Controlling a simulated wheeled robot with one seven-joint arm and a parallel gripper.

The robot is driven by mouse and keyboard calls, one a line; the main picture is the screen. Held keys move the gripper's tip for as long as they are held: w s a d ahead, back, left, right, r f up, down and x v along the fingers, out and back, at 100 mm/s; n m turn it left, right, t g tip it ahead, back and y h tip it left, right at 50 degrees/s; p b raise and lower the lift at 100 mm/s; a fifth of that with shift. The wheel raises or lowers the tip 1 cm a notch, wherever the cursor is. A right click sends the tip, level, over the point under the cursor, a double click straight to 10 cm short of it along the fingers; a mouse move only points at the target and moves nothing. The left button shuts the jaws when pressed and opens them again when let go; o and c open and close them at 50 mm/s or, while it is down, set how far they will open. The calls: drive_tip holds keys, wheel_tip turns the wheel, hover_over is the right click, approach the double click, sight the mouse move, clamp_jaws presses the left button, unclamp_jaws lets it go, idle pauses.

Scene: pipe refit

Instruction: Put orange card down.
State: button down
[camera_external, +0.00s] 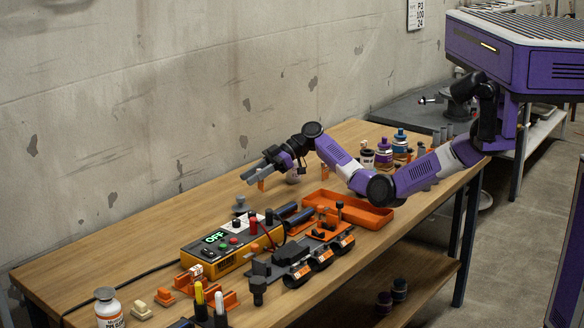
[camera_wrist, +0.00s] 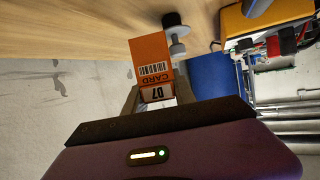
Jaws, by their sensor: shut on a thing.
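The orange card (camera_wrist: 150,52) carries a barcode, the word CARD and a label reading 07 in the wrist view. My gripper (camera_wrist: 150,97) is shut on its lower end. In the external view my gripper (camera_external: 258,170) is over the far side of the wooden bench, near the wall, and the card (camera_external: 263,173) shows as a small orange piece below the grey fingers. I cannot tell whether the card touches the bench top.
A grey knobbed piece (camera_external: 240,205) stands on the bench close by. The yellow control box (camera_external: 218,262) reads OFF. An orange tray (camera_external: 372,222) lies right of it. Bottles (camera_external: 384,155) stand at the right back. The bench's back left is mostly clear.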

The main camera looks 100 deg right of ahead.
sight(261, 185)
drive_tip(key=shift+f, duration=2.65)
drive_tip(key=shift+f+b, duration=0.1)
drive_tip(key=shift+b, duration=0.25)
drive_tip(key=c, duration=1)
unclamp_jaws()
drive_tip(key=v, duration=0.7)
drive_tip(key=shift+s+d+r+p, duration=0.1)
drive_tip(key=shift+s+r+p, duration=0.1)
drive_tip(key=shift+r+p, duration=0.15)
